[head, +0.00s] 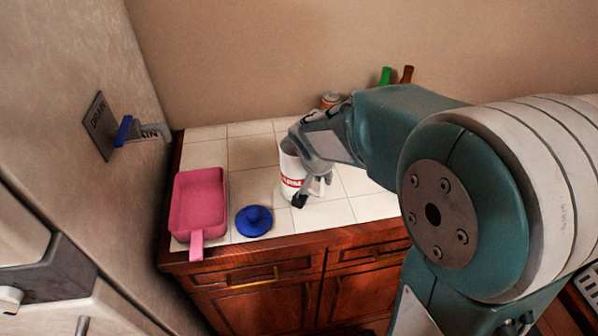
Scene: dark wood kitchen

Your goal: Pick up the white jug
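The white jug (288,172) with a red band of lettering stands upright on the tiled counter, near its middle. Its handle shows at its lower right. My gripper (301,188) reaches down at the jug from the upper right. One dark fingertip shows in front of the jug's lower right side, near the handle. The gripper covers part of the jug's top and right side. The other finger is hidden, so I cannot tell whether the fingers are closed on the jug or merely beside it.
A pink pan (198,203) lies at the counter's left, its handle over the front edge. A blue lid (254,220) lies left of the jug. A wall bounds the left.

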